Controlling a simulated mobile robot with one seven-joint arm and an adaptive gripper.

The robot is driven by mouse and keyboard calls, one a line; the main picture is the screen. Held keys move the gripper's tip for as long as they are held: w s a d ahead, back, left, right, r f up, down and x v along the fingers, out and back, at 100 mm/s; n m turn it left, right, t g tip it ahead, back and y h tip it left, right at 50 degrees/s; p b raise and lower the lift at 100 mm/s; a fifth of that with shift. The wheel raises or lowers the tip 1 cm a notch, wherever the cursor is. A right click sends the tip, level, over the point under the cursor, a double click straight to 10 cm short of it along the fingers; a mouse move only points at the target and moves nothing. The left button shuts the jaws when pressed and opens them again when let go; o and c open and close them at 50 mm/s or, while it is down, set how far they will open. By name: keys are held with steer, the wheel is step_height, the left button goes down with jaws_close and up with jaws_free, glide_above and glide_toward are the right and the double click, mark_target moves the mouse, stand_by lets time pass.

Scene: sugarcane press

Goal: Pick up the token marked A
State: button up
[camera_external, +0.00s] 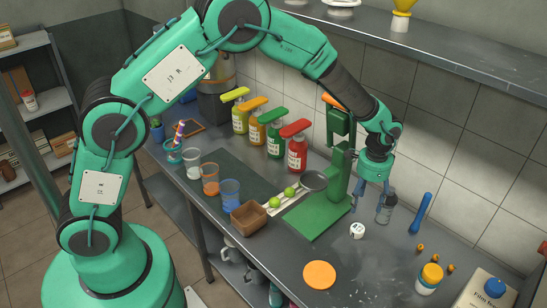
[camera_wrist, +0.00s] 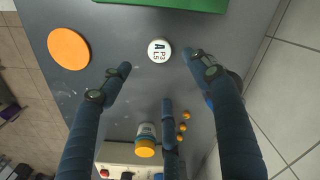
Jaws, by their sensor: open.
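My gripper (camera_external: 370,197) points down above the table, a little behind the token in that view. In the wrist view my gripper (camera_wrist: 158,74) has its dark blue fingers spread and empty. The token shows between and slightly beyond the two side fingertips, not touched.
An orange disc (camera_external: 320,274) lies left of the token in the wrist view. The green press (camera_external: 318,213), a grey bottle (camera_external: 387,208), a blue stick (camera_external: 421,214), small orange pieces (camera_wrist: 182,127) and an orange-lidded jar (camera_external: 429,279) stand around. Table between disc and jar is fairly clear.

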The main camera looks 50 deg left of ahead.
steer(key=b, duration=0.1)
glide_above(358, 228)
steer(key=shift+w+f, duration=0.1)
steer(key=shift+f, duration=4.25)
steer(key=shift+a+f+b, duration=0.1)
steer(key=shift+f+b, duration=0.35)
steer(key=shift+f, duration=2.15)
steer(key=c, duration=1.2)
